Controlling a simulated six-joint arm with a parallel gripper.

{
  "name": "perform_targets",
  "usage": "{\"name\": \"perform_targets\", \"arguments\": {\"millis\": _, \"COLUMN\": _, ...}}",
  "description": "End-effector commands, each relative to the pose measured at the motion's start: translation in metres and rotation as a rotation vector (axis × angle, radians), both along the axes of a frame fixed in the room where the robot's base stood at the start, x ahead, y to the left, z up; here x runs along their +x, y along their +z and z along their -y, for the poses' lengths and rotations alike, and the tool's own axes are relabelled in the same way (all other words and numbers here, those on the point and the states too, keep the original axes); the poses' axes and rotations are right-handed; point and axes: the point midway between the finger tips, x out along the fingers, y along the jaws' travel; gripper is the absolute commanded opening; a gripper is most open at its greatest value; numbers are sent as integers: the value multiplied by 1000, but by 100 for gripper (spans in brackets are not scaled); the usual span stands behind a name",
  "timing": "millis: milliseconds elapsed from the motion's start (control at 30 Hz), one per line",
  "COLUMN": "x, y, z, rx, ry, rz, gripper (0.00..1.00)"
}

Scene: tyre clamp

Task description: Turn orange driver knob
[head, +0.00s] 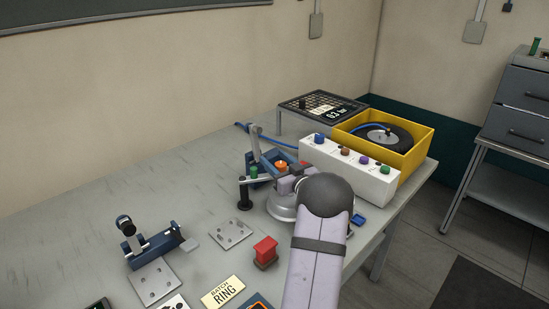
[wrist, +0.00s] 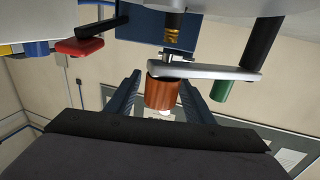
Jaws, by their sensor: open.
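The orange driver knob (head: 281,166) sits on the blue clamp assembly (head: 262,170), just beyond my gripper in the head view. In the wrist view the orange knob (wrist: 161,94) is a short cylinder under a pale metal bar (wrist: 205,71). My gripper (wrist: 161,82) is open, with one dark blue finger on each side of the knob. Gaps show between the fingers and the knob, so it is not clamped. In the head view my wrist and arm hide most of the fingers.
A green knob (wrist: 223,91) hangs from the bar beside the orange one. A red handle (wrist: 78,48) is at upper left in the wrist view. A white control box (head: 350,168) and yellow tyre crate (head: 425,152) stand right of the clamp.

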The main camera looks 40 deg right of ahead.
Motion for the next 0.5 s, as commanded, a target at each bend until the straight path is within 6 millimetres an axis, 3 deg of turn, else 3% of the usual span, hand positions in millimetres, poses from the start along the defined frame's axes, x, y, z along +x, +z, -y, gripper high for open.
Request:
{"name": "perform_targets", "arguments": {"millis": 367, "x": 5, "y": 0, "z": 1, "rx": 0, "ry": 0, "rz": 0, "gripper": 48}}
{"name": "perform_targets", "arguments": {"millis": 500, "x": 5, "y": 0, "z": 1, "rx": 0, "ry": 0, "rz": 0, "gripper": 14}}
